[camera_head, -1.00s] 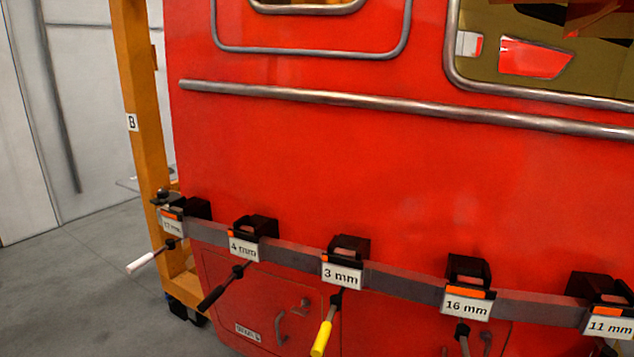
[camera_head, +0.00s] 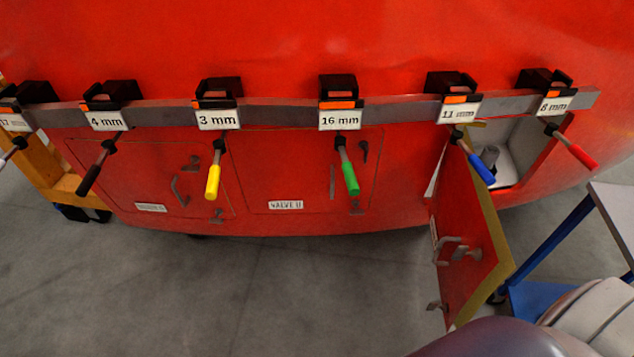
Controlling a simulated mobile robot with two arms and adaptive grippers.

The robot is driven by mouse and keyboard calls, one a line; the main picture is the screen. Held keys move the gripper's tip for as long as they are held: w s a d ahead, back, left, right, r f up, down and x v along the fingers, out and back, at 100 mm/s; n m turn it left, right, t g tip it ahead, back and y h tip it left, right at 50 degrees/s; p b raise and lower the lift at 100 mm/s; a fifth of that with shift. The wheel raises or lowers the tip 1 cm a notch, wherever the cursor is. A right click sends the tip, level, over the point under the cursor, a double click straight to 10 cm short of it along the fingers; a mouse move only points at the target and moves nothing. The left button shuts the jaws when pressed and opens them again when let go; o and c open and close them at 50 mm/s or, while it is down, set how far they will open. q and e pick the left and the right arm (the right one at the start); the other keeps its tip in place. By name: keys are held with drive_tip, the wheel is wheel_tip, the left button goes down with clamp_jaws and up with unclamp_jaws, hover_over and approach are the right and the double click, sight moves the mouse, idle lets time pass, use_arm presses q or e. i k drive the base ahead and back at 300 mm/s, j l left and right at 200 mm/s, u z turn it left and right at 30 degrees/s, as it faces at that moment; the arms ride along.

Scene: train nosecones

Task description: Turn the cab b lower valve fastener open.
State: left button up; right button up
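The red valve hatch (camera_head: 300,180) is closed in the lower middle, with a white label reading roughly "VALVE U" (camera_head: 285,205). Its lower fastener (camera_head: 356,208) is a small dark piece near the hatch's bottom right corner. Its turn position is too small to tell. An upper fastener (camera_head: 364,150) sits near the top right, and a handle (camera_head: 332,182) is between them, to the left. Neither of my grippers is in view.
A closed hatch (camera_head: 140,180) is left. An open hatch door (camera_head: 465,250) juts out at right, near a blue-framed stand (camera_head: 550,245).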

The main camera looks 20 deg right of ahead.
sight(355, 211)
drive_tip(key=z, duration=1.05)
